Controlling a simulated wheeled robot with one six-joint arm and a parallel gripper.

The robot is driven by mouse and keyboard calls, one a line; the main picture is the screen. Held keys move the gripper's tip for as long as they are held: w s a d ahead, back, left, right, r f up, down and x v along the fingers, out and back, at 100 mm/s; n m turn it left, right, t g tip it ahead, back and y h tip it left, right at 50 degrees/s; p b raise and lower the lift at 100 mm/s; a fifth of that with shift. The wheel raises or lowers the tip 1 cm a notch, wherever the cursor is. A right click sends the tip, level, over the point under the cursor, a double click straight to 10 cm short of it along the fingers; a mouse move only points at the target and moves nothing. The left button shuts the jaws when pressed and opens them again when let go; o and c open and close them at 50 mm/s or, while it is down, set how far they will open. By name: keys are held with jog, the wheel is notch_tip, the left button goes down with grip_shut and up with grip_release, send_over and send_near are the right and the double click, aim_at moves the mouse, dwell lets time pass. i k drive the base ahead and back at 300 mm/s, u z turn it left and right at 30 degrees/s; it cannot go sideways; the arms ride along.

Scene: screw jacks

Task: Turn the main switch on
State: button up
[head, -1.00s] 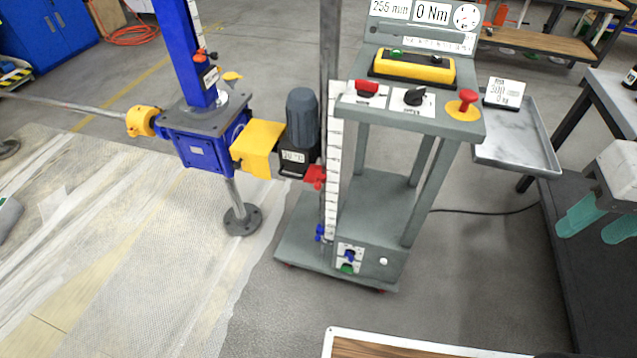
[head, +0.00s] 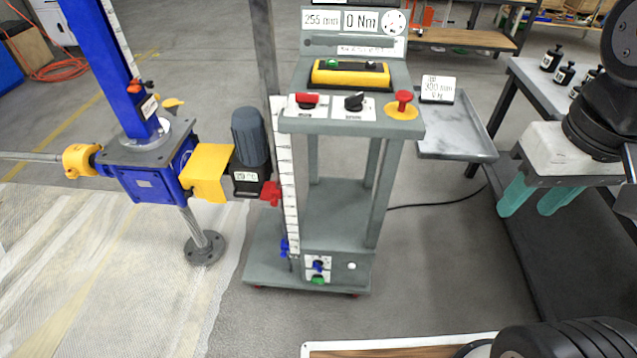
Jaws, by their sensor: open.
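A grey control cart stands in the middle of the head view. On its front ledge are a red rotary switch (head: 308,101) on a white plate, a black rotary knob (head: 354,102) on a white plate, and a red mushroom button (head: 403,101) on a yellow disc. The red switch looks like the main switch, but its label is too small to read. My gripper (head: 534,204) is at the right, a pale block with two teal fingers spread apart. It is open and empty, pointing down, well right of the switches and touching none of them.
A grey side tray (head: 455,146) with a small sign sticks out between the cart and my gripper. A yellow pendant box (head: 349,74) lies behind the knobs. A blue screw jack (head: 150,185) with motor stands left.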

aim_at(305, 101)
jog(key=u, duration=0.05)
jog(key=k, duration=0.5)
jog(key=u, duration=0.65)
jog(key=i, duration=0.95)
jog(key=z, duration=0.3)
